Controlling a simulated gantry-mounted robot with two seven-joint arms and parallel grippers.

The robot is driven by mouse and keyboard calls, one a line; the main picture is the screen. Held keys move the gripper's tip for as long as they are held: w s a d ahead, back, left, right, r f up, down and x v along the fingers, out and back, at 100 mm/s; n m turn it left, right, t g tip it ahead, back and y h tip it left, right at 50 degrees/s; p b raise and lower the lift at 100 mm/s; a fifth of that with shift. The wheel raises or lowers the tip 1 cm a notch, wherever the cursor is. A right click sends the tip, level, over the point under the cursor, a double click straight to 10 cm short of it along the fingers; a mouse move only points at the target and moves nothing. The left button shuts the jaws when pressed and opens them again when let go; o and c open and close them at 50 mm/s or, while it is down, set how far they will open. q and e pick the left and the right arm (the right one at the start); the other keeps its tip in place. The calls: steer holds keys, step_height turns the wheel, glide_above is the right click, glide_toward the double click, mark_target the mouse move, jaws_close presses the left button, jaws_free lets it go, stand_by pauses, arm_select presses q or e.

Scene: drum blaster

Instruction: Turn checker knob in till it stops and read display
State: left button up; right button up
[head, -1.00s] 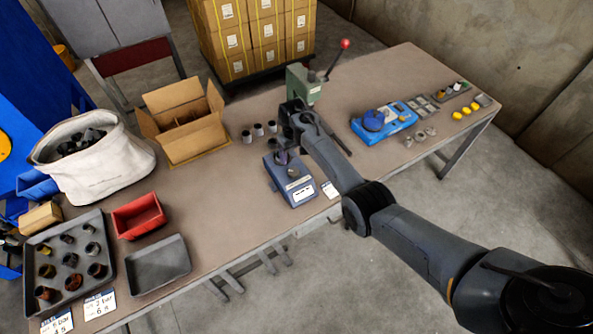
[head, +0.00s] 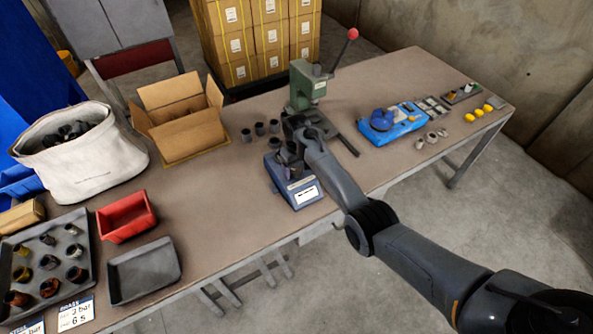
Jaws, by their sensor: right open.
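The checker (head: 294,193) is a small blue-grey box near the front edge of the table, with a white display panel (head: 307,195) on its front. The panel's reading is too small to make out. My right gripper (head: 291,164) points down at the checker's top, its jaws open around or beside a short dark cylinder there. I cannot tell whether they touch it. The checker's knob is not clearly visible; the gripper and wrist cover part of the top. My left gripper is out of view.
A green press (head: 307,88) with a red-balled lever stands just behind my wrist. Small dark cups (head: 260,129) stand left of it. A blue fixture (head: 393,123) lies to the right. An open carton (head: 180,118), red bin (head: 126,216) and grey tray (head: 144,270) are left.

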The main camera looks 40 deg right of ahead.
steer(key=c, duration=1.1)
steer(key=shift+o, duration=0.2)
steer(key=shift+r+m+p, duration=0.15)
steer(key=shift+m+p, duration=0.55)
steer(key=shift+p, duration=0.15)
steer(key=shift+m+p, duration=0.8)
steer(key=shift+m, duration=0.4)
steer(key=shift+m+p, duration=0.4)
steer(key=shift+m, duration=1.9)
steer(key=shift+f, duration=0.2)
